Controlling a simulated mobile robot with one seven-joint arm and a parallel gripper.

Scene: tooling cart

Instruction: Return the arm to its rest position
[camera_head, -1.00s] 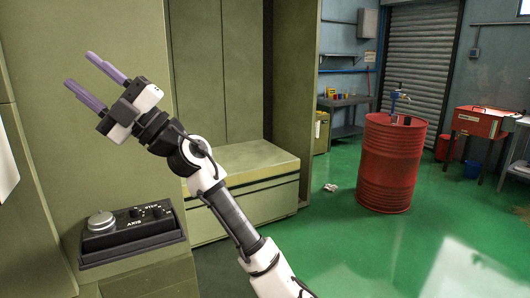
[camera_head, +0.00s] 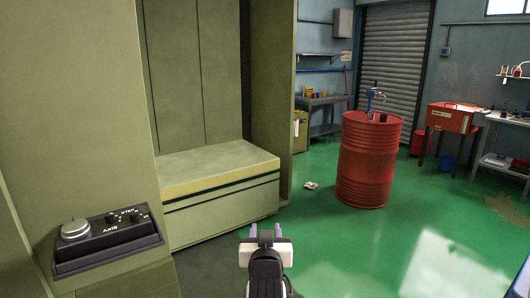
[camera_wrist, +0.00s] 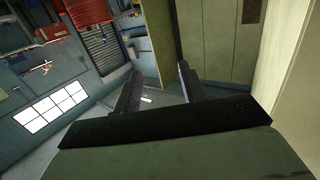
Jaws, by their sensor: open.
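My gripper (camera_head: 266,231) is low in the middle of the head view, in front of the green floor. Its two purple fingers point away from the camera, apart, with nothing between them. In the wrist view my gripper (camera_wrist: 158,88) also shows its two dark fingers spread and empty. My arm is mostly hidden below the gripper in the head view.
A green machine with a bench-like ledge (camera_head: 220,172) stands at left. A control box (camera_head: 106,240) with a knob sits nearer. A red drum (camera_head: 368,160) stands on open green floor (camera_head: 330,230). A red case (camera_head: 452,117) is at right. A small whitish object (camera_head: 311,186) lies on the floor.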

